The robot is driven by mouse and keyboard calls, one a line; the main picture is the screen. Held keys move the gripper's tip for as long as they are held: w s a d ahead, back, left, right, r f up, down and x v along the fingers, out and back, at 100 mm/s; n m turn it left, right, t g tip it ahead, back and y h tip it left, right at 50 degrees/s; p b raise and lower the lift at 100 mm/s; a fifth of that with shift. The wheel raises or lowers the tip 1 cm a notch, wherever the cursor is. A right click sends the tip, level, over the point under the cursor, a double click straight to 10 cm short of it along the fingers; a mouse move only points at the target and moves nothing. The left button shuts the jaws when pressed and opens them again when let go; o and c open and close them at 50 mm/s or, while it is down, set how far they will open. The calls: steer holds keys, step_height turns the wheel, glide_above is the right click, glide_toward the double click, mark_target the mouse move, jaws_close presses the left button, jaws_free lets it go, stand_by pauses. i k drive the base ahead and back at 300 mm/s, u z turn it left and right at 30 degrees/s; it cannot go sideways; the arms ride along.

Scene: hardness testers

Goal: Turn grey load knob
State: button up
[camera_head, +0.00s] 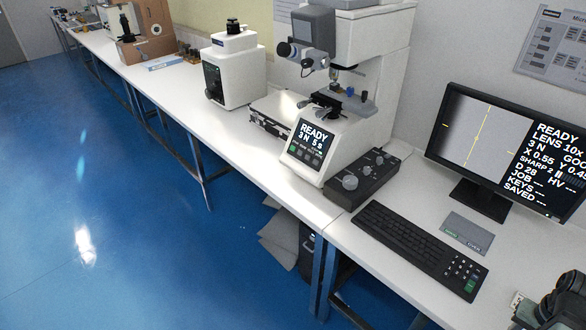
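A round grey knob (350,182) sits on the near end of a low black control box (365,185) on the bench. A smaller knob (379,160) sits farther back on the same box. The labels are too small to read, so I cannot tell which one is the load knob. The white hardness tester (378,75) stands just left of the box, with a lit panel (310,142) reading READY, 3 N, 5 s.
A black keyboard (415,245), a grey card (467,232) and a monitor (500,145) stand right of the box. A dark object (563,300) is cut off at the lower right. A smaller tester (235,70) stands farther left. The blue floor (110,200) before the benches is clear.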

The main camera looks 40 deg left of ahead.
mark_target(367, 170)
steer(key=u, duration=2.1)
steer(key=i, duration=1)
steer(key=z, duration=0.05)
